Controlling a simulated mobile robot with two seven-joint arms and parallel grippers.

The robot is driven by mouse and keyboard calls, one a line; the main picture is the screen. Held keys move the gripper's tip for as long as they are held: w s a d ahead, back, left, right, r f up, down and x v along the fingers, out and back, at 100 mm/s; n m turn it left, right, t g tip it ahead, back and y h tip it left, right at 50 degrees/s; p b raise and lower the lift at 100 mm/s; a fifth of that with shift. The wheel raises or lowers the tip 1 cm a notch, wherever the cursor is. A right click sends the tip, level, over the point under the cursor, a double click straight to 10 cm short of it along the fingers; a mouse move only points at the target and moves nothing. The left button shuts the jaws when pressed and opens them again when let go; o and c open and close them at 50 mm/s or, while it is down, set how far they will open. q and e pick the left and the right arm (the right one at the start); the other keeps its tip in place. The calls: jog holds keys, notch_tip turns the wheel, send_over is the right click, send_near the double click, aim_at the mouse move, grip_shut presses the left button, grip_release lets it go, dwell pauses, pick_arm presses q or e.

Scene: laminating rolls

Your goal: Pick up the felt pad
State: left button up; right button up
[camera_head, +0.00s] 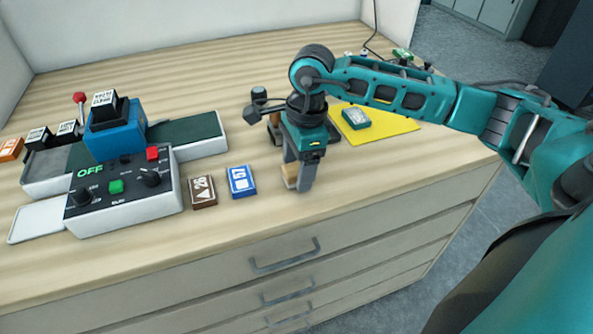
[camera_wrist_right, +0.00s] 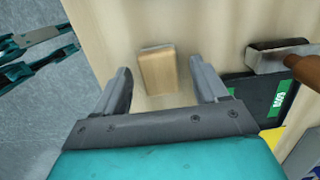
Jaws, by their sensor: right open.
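The felt pad appears to be the small tan block with a thin grey edge (camera_wrist_right: 158,72) in the right wrist view. It lies on the wooden tabletop, ahead of and between the two fingers of my right gripper (camera_wrist_right: 165,82), with clear gaps on both sides. In the head view the block (camera_head: 291,173) is partly hidden behind the fingers. My right gripper (camera_head: 296,180) is open and points down over the front of the table. I cannot tell whether the fingertips touch the tabletop.
A blue card box (camera_head: 242,181) and a brown box (camera_head: 203,191) lie left of the gripper, beside a laminating machine (camera_head: 125,190). A yellow sheet (camera_head: 398,126) with a teal box (camera_head: 356,117) lies behind right. In the wrist view, a brown-handled tool (camera_wrist_right: 285,58) is close on the right.

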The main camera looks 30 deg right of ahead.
aim_at(297, 167)
jog(key=shift+c, duration=0.4)
jog(key=c, duration=1.1)
notch_tip(297, 167, up, 20)
jog(key=shift+r, duration=0.1)
jog(key=o, duration=0.5)
jog(key=c, duration=0.3)
jog(key=shift+c, duration=0.2)
